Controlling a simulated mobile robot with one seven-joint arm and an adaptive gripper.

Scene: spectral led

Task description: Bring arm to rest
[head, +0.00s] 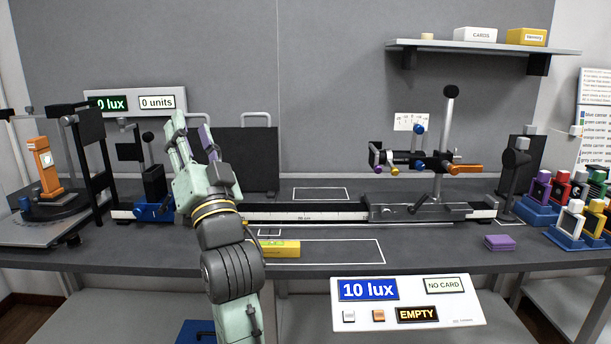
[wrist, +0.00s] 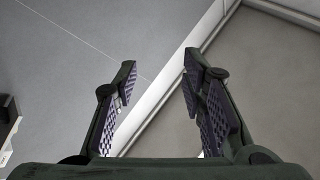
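My gripper (head: 192,140) is raised over the left part of the bench, pointing up, in the head view. In the wrist view my gripper (wrist: 158,85) shows two fingers with dark ridged pads set well apart. Nothing is between them. My arm rises from the bottom of the head view, in front of the bench and the left part of the long rail (head: 330,212). It hides part of the rail and bench behind it.
A clamp stand (head: 438,185) stands on the rail at right. A blue-based holder (head: 153,205) and a dark panel (head: 250,160) are near my gripper. A yellow block (head: 285,249) lies close right of my arm. A display panel (head: 407,303) is in front. Coloured carriers (head: 570,210) stand at right.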

